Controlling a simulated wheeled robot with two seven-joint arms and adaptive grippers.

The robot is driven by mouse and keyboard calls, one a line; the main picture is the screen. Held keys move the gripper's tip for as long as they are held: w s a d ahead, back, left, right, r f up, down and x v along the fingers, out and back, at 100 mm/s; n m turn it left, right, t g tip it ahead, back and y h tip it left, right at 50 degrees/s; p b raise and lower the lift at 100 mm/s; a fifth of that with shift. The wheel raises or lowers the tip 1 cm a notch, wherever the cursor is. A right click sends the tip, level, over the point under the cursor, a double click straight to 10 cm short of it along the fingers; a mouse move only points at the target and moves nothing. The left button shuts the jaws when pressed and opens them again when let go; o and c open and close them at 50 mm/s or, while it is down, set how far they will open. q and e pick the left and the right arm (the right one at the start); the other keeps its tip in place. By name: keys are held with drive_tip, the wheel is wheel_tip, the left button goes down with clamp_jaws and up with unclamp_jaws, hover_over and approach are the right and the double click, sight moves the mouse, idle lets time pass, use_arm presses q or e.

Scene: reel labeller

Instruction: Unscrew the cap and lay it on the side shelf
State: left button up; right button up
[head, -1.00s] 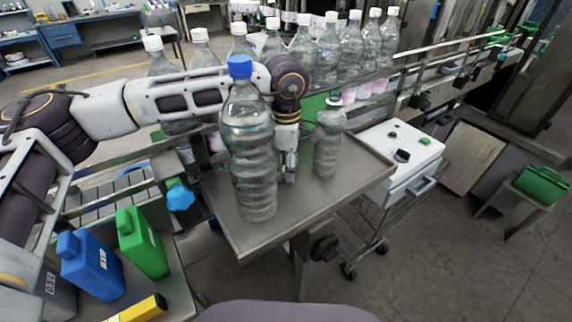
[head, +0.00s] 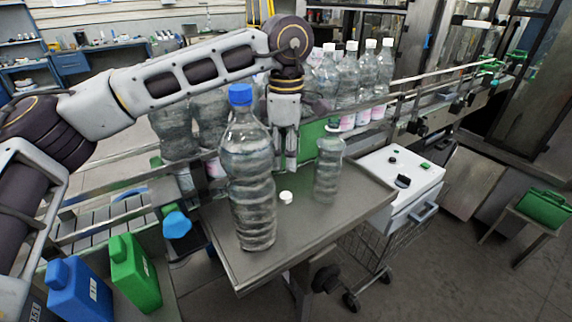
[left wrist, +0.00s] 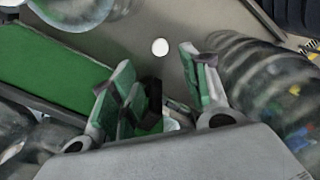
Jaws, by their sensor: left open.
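A small white cap (head: 286,197) lies on the grey metal side shelf (head: 300,235), apart from the bottles. It also shows in the left wrist view (left wrist: 160,47), beyond the fingertips. My left gripper (head: 286,165) points down above the cap. Its green-padded fingers (left wrist: 155,85) are apart, with nothing between them. A large clear bottle with a blue cap (head: 248,185) stands upright at the shelf's front left. A smaller clear bottle (head: 328,168) stands upright to the right of the gripper; its top is too blurred to read. My right gripper is not in view.
Several white-capped bottles (head: 348,75) stand in a row behind the shelf. A white control box (head: 400,175) is at the shelf's right. Blue (head: 78,292) and green (head: 135,272) jugs stand at lower left. The shelf's front right part is clear.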

use_arm(q)
drive_tip(key=shift+r, duration=0.3)
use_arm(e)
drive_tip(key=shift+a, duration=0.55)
use_arm(q)
drive_tip(key=shift+r, duration=0.1)
wheel_tip(320, 180, up, 9)
drive_tip(key=p, duration=0.9)
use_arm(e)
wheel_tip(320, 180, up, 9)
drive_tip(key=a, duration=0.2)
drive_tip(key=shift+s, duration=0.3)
